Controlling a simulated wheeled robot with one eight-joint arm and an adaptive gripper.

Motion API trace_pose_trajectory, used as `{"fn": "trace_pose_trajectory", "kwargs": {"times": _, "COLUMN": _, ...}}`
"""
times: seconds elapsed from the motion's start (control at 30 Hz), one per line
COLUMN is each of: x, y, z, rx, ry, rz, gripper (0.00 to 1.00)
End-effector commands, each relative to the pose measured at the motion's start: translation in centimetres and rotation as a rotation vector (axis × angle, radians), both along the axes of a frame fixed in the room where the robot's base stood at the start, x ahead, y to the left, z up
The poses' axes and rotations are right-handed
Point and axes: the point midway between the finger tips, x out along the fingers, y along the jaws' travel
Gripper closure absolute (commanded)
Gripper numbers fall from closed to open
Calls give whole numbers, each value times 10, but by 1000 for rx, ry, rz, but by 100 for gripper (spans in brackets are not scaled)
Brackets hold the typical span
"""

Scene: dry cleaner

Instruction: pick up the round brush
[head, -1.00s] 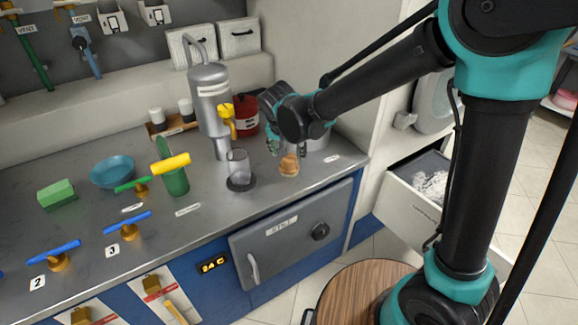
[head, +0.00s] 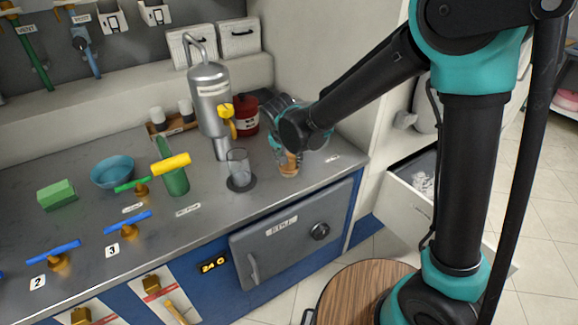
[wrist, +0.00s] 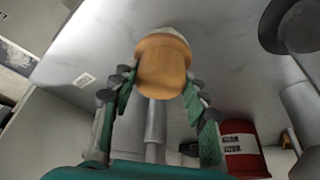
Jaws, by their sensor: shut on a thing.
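The round brush (head: 289,168) is a small, round, light-wood piece near the front edge of the grey counter, right of the clear glass. In the wrist view its wooden body (wrist: 162,65) is between my green-padded fingers, with a paler part at its far end. My gripper (head: 284,153) is shut on it; the fingers also show in the wrist view (wrist: 160,88). The gripper hides part of the brush in the head view. I cannot tell whether the brush touches the counter.
The clear glass (head: 238,170) stands left of the brush on a dark disc. Behind are the metal still (head: 210,100) with a yellow valve and a red can (head: 245,114). An open drawer (head: 412,205) is at the right, below counter level. The counter's front edge is close.

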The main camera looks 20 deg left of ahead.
Motion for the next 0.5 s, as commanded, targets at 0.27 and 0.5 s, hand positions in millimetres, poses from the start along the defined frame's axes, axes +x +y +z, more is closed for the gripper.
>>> {"fn": "trace_pose_trajectory", "kwargs": {"times": 0.27, "x": 0, "y": 0, "z": 1, "rx": 0, "ry": 0, "rz": 0, "gripper": 86}}
{"fn": "trace_pose_trajectory", "kwargs": {"times": 0.5, "x": 0, "y": 0, "z": 16, "rx": 0, "ry": 0, "rz": 0, "gripper": 86}}
